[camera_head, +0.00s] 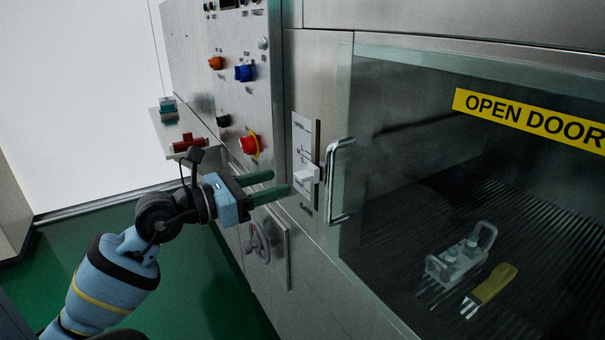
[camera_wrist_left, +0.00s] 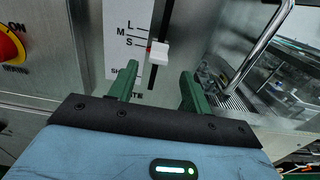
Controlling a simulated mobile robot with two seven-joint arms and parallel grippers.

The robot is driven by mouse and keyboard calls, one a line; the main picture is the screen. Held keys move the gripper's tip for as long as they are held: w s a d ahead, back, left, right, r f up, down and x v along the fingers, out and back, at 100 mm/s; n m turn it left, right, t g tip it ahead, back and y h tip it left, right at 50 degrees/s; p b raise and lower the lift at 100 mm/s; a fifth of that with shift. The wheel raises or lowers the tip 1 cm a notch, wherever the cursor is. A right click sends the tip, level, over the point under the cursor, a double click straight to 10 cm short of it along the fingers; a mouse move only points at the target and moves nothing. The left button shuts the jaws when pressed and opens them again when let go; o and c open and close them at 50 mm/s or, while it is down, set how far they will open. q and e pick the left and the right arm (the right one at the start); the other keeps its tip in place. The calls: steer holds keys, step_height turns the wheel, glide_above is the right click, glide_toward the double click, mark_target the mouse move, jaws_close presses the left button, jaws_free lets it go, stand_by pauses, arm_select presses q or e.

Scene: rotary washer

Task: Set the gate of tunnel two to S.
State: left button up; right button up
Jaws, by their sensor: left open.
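The gate control is a white slider knob (camera_head: 307,174) on a vertical slot in a white label plate (camera_head: 302,136), left of the glass door. In the left wrist view the knob (camera_wrist_left: 159,52) sits about level with or slightly below the S mark, under L and M; the exact setting is hard to tell. My left gripper (camera_head: 279,183) is open and empty, its green fingers pointing at the panel just left of the knob. In the left wrist view its fingertips (camera_wrist_left: 158,72) lie either side of the slot, with the knob beyond them; contact cannot be told. My right gripper is not in view.
A metal door handle (camera_head: 333,182) stands close right of the knob. A handwheel (camera_head: 261,243) is below. Behind the glass are a metal object (camera_head: 459,260) and a yellow-handled tool (camera_head: 494,284).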

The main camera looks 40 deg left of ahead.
mark_target(310, 171)
arm_select(q)
steer(key=shift+a, duration=0.1)
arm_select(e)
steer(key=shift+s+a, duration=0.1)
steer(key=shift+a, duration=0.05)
arm_select(q)
steer(key=p+x, duration=0.1)
steer(key=x, duration=0.6)
steer(key=shift+r, duration=0.1)
steer(key=shift+w+d, duration=0.2)
steer(key=shift+w, duration=0.15)
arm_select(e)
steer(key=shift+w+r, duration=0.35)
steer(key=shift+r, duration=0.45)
arm_select(q)
jaws_close()
steer(key=shift+r+p, duration=0.15)
steer(key=shift+p, duration=0.5)
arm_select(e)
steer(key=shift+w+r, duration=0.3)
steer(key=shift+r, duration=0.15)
